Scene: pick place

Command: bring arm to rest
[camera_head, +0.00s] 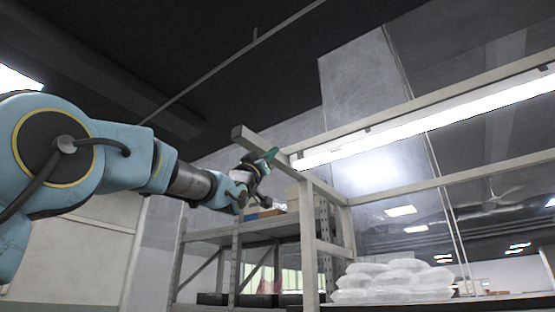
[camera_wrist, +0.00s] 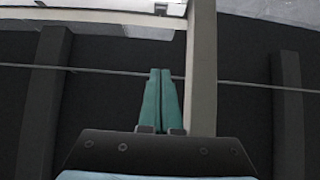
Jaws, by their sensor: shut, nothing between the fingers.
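My gripper (camera_head: 270,155) shows in the head view at the end of my raised blue arm, which reaches in from the left. Its green fingertips are close to the shelf frame's beam (camera_head: 262,147); I cannot tell whether they touch. In the wrist view my gripper (camera_wrist: 161,72) points up toward the dark ceiling (camera_wrist: 110,95). Its two green fingers lie together with nothing between them. The pale beam (camera_wrist: 203,70) runs just to their right in that view.
A metal shelf (camera_head: 235,232) stands behind the frame's post (camera_head: 308,240). White plastic bags (camera_head: 392,282) are stacked at the lower right. A long lit lamp (camera_head: 440,118) runs along the upper frame. The space above my arm at the upper left looks clear.

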